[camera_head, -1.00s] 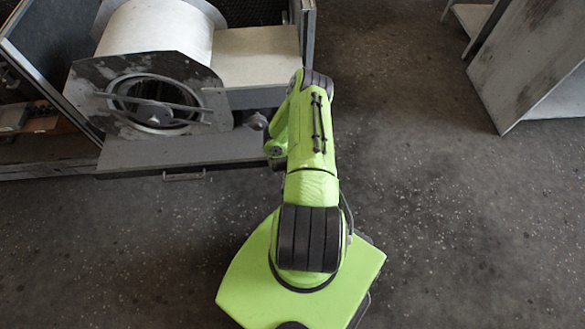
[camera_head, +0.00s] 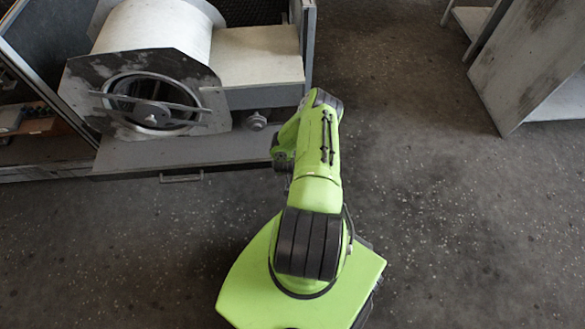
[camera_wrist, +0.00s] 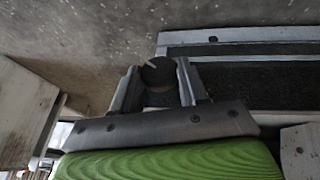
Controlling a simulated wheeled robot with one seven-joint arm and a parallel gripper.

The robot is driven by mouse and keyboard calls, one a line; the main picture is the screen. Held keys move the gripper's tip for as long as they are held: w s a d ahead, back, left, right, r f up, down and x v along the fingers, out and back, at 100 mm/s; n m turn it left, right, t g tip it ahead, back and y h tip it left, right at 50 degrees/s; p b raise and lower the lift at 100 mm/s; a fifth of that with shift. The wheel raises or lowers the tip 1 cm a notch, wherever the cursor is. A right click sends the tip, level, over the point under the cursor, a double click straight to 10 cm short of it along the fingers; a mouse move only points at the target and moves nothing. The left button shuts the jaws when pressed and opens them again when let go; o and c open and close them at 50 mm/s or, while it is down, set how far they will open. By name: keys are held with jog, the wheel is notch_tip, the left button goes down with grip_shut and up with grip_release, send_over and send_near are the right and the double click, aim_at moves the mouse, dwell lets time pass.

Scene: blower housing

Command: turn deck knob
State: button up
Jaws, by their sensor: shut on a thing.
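In the wrist view a dark round knob (camera_wrist: 158,72) with a pale line on its face sits between the two fingers of my gripper (camera_wrist: 160,88), which is shut on it. Bare floor shows behind it. In the head view my gripper is hidden behind my arm, right of and in front of the deck. A round grey fitting (camera_head: 257,121) shows on the front of the housing, right of the drum opening, clear of my arm. I cannot tell whether the held knob is still attached to anything.
The blower housing (camera_head: 255,55) with its round drum opening stands at the upper left. A grey ledge with a handle (camera_head: 182,178) juts out at its front. A pale cabinet (camera_head: 535,65) stands at the upper right. Floor between them is free.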

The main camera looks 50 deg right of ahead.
jog(key=shift+w+a, duration=0.1)
jog(key=shift+c, duration=0.2)
jog(key=shift+w+n+g+h, duration=0.1)
jog(key=shift+n+g+h, duration=0.2)
jog(key=shift+g+h, duration=0.25)
jog(key=shift+w+a+f+g+h, duration=0.1)
jog(key=shift+f+g+h, duration=0.05)
jog(key=shift+g+h, duration=0.3)
jog(key=g+h+b, duration=0.1)
jog(key=b, duration=0.1)
jog(key=h+b, duration=0.1)
jog(key=shift+w+a+f+n+g+b, duration=0.1)
jog(key=shift+f+n+g+b, duration=0.1)
jog(key=shift+n+g+b, duration=0.15)
jog(key=shift+g+h+b, duration=0.4)
jog(key=shift+g+b, duration=0.05)
jog(key=shift+b, duration=0.4)
jog(key=shift+r, duration=0.15)
jog(key=o, duration=1.1)
jog(key=shift+c, duration=0.2)
